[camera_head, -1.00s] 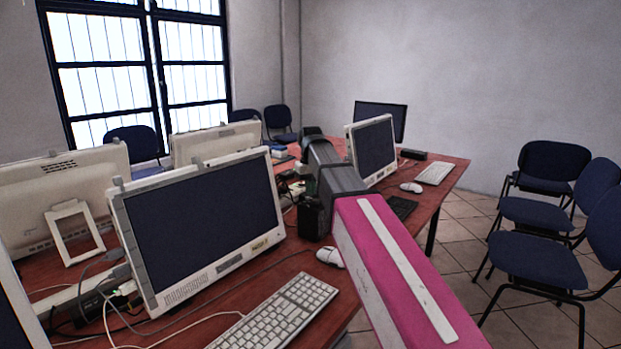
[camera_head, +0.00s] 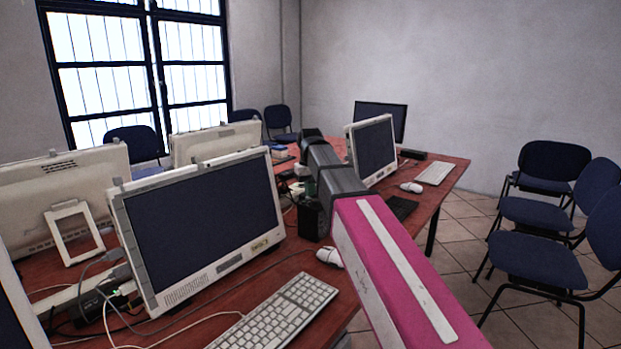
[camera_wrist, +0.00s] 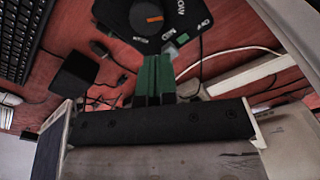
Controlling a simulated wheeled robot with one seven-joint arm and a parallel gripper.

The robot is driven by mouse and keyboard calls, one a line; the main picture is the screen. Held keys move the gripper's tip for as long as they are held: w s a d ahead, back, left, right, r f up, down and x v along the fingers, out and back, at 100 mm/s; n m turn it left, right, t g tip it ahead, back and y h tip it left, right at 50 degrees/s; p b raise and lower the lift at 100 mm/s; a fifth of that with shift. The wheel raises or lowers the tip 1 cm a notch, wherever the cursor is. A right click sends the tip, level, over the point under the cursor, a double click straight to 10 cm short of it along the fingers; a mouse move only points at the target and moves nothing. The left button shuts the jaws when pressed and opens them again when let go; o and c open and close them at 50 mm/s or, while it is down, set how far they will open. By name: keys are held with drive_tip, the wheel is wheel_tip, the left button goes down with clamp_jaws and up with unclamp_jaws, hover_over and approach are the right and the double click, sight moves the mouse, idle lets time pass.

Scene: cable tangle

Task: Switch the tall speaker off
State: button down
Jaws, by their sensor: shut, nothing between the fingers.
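A black device with a dial stands at the top of the wrist view, seen from above and cut by the frame edge; it looks like the tall speaker (camera_wrist: 124,22). Its round dial bears an orange mark (camera_wrist: 154,18), with white lettering beside it that I cannot fully read. My gripper (camera_wrist: 155,62) has green fingers, shut and empty, pointing at the device's near edge. I cannot tell whether they touch it. In the head view a black upright box (camera_head: 311,221), probably a speaker, stands just below my gripper (camera_head: 309,188), which is mostly hidden by my arm.
A smaller black box (camera_wrist: 74,74) and loose cables lie on the red table left of my fingers. A white power strip (camera_wrist: 240,72) lies right. A white monitor (camera_head: 200,225), a keyboard (camera_head: 283,313) and a mouse (camera_head: 329,257) are near. Chairs (camera_head: 540,258) stand right.

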sight(303, 203)
drive_tip(key=shift+s+a, duration=0.6)
drive_tip(key=shift+s, duration=0.2)
drive_tip(key=shift+s+a, duration=0.55)
drive_tip(key=shift+s, duration=0.2)
idle(0.9)
drive_tip(key=shift+r, duration=0.1)
drive_tip(key=shift+w+d+r, duration=0.1)
drive_tip(key=shift+w+r, duration=0.05)
drive_tip(key=shift+r, duration=2.7)
